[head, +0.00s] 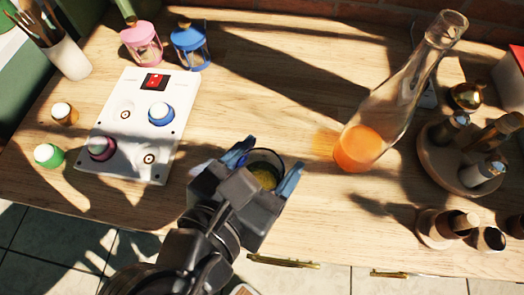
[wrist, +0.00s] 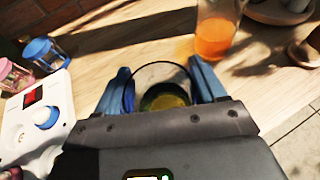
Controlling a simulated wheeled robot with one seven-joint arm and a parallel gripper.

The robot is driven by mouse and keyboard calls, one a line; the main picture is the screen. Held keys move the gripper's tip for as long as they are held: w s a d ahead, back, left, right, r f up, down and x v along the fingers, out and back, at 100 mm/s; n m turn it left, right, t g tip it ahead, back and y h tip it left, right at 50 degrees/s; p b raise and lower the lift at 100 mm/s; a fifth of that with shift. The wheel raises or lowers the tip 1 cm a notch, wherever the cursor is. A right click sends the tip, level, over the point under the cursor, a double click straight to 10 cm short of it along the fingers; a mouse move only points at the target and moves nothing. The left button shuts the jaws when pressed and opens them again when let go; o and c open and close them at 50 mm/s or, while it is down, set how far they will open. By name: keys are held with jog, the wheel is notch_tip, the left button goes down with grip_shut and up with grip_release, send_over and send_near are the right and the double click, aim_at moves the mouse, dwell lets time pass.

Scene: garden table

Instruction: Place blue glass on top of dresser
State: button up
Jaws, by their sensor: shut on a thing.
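A round, see-through glass (head: 267,157) with a dark bluish rim and something yellowish inside is between the blue fingers of my gripper (head: 266,167). The gripper is shut on it from both sides. In the wrist view the glass (wrist: 160,76) also sits between the two fingers, its lower part hidden by the gripper body. The wooden dresser top (head: 250,100), with brass handles along its front edge, lies beneath. I cannot tell whether the glass touches the wood or is held above it.
A tall bottle with orange liquid (head: 360,147) stands right of my gripper. A white button panel (head: 130,140) lies to the left, with pink (head: 141,45) and blue (head: 190,47) lanterns behind it. A round tray (head: 437,172) with shakers is at right. The middle back is clear.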

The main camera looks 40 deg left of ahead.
aim_at(259, 161)
jog(key=w+a+f, duration=0.2)
jog(key=shift+a, duration=0.4)
jog(key=shift+s+f+b, duration=0.1)
jog(key=shift+f+b, duration=0.2)
jog(key=shift+f, duration=1.75)
jog(key=o, duration=1.2)
jog(key=v, duration=1.2)
